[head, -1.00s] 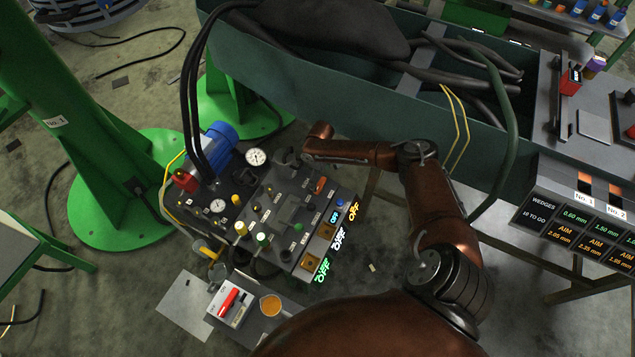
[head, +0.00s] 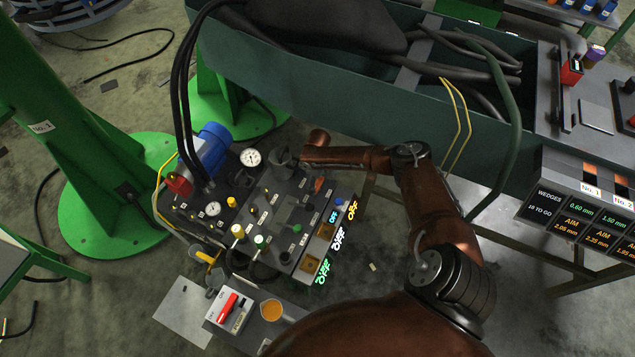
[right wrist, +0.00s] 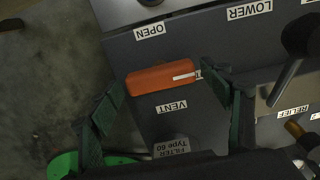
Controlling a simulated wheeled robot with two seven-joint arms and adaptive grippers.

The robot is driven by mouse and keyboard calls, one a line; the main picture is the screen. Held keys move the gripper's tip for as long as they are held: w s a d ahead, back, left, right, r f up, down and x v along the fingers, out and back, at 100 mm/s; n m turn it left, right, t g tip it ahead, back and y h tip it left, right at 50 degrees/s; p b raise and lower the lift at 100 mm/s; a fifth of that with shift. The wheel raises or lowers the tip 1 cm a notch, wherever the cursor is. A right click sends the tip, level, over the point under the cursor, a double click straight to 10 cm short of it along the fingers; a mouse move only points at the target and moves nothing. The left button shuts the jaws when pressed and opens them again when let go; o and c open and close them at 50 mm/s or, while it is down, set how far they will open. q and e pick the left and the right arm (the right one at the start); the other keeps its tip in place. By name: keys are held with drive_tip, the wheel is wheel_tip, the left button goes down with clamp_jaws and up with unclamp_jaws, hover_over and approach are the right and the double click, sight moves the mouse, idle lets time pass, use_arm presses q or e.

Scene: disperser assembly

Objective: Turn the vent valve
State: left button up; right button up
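The vent valve's orange handle (right wrist: 160,79) lies across the right wrist view, above the VENT label. A white line marks its right end, pointing at a label mostly hidden by a finger. An OPEN label is above the handle. My right gripper (right wrist: 164,88) is open, with one dark green finger beyond each end of the handle; whether they touch it I cannot tell. In the head view the orange handle (head: 319,184) shows small at the panel's upper right, beside my right gripper (head: 301,172). My left gripper is out of view.
The control panel (head: 262,213) carries several knobs and a dial gauge (head: 250,157). A black lever (right wrist: 290,60) and the RELIEF label are to the handle's right. A blue motor (head: 213,146) and a green stand (head: 112,207) are at left, a grey-green trough (head: 330,98) behind.

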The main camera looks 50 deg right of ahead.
drive_tip(key=c, duration=0.9)
